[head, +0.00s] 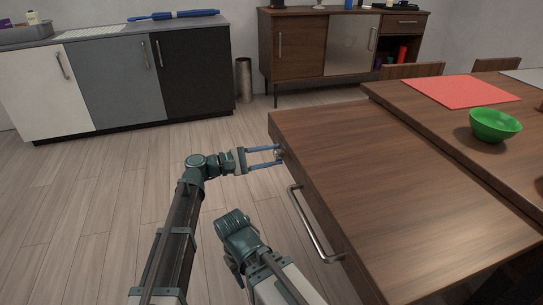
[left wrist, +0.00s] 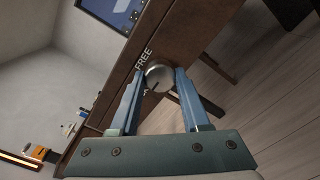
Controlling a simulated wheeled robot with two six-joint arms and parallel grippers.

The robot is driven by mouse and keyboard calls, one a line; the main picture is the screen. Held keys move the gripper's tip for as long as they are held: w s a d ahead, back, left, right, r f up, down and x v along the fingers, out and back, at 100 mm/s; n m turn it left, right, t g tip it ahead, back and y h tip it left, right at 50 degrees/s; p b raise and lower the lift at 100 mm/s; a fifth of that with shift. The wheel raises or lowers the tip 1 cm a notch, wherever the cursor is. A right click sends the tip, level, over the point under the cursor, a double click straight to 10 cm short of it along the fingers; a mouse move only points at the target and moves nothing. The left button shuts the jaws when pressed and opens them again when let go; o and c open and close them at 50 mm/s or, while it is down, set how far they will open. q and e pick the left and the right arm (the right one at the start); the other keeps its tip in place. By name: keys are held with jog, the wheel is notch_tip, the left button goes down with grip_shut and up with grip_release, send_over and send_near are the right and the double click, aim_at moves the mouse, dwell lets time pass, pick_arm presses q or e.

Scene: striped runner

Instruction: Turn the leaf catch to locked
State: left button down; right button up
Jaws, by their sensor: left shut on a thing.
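The leaf catch is a round metal knob (left wrist: 159,76) on the wooden edge of the table. The word FREE is printed beside it in the left wrist view; a second marking is mostly hidden by the knob and finger. A dark pointer line shows on the knob face, aimed toward the lower left of that view, away from FREE. My left gripper (head: 279,154) has its blue fingers on either side of the knob and is shut on it; it also shows in the left wrist view (left wrist: 160,82). My right gripper's fingers do not show.
A metal bar handle (head: 312,228) sticks out from the table's side (head: 390,190). A green bowl (head: 494,125) and a red mat (head: 460,91) are on the far part. Cabinets stand along the back wall. The floor left of the table is clear.

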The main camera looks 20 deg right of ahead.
pick_arm(q)
jog(key=shift+c, duration=1.9)
grip_release()
jog(key=shift+a, duration=0.15)
jog(key=a, duration=1.3)
jog(key=shift+s+a, duration=0.25)
jog(key=shift+a, duration=0.05)
